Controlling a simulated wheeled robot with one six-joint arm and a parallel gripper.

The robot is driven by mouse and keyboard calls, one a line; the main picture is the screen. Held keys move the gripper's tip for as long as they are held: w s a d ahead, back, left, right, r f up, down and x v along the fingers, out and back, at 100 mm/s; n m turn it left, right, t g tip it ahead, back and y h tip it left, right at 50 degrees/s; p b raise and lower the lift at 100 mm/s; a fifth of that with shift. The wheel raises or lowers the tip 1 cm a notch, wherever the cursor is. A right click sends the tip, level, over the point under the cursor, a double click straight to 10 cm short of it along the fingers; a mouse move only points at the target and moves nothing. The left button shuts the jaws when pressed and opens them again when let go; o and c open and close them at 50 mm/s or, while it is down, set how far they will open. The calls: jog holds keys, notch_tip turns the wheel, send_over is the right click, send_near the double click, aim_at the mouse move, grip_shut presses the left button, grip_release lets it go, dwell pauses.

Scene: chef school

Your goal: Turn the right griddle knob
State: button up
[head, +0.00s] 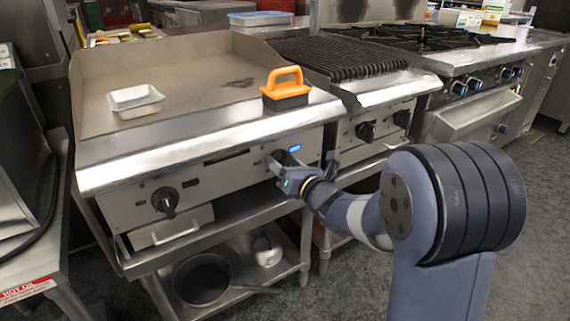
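The griddle (180,77) stands at the left with a flat metal top and a steel front panel. Its left knob (165,200) is black and in plain view. My gripper (279,161) is at the right part of the griddle's front panel (225,172), where the right griddle knob sits. The gripper covers most or all of that knob, with only a small dark part showing between the fingers. I cannot tell whether the fingers are closed on it or around it. A small blue light (295,148) glows just right of the fingertips.
An orange-handled scraper block (285,88) and white trays (136,101) rest on the griddle. A charbroiler (335,57) with black knobs (366,130) and a stove (430,37) stand to the right. A pan (202,280) sits on the lower shelf. Floor at right is clear.

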jog(key=c, duration=0.5)
